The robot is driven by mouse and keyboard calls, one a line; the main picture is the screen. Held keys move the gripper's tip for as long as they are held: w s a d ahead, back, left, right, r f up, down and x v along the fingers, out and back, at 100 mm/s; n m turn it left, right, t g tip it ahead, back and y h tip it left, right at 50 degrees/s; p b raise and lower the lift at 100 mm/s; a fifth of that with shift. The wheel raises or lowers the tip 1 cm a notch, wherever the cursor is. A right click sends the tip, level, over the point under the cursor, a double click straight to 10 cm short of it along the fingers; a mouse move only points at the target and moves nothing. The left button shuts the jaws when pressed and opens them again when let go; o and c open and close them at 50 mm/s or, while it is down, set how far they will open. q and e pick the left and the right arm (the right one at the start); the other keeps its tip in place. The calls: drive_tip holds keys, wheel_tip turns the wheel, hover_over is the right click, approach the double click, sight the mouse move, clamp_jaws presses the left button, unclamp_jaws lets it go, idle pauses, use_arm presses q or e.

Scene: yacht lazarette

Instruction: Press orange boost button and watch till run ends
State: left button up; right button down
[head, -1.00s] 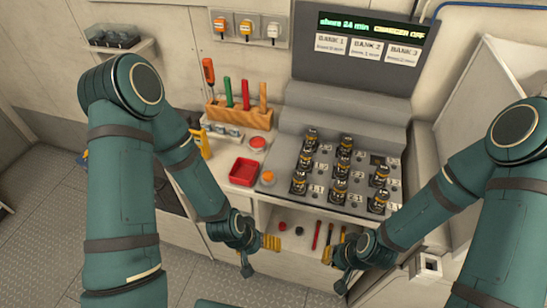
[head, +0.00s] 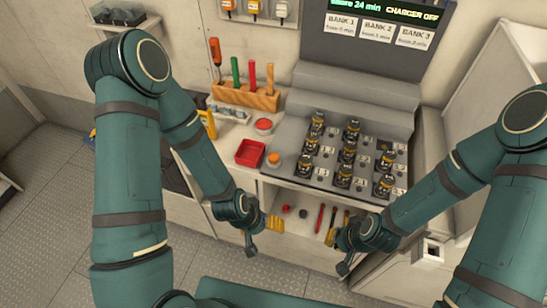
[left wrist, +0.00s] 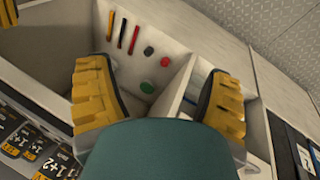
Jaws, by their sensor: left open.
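The display (head: 385,12) reads "shore 24 min" and "CHARGER OFF".
A red button (head: 264,125) sits behind the red tray (head: 250,153). Several black-and-yellow cells stand in the panel. A wooden rack (head: 245,96) holds coloured-handled tools. The shelf (head: 302,224) below holds small red and dark items. Bare floor (head: 60,240) lies at left.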

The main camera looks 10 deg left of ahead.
use_arm(q)
clamp_jaws()
drive_tip(key=c, duration=1.4)
unclamp_jaws()
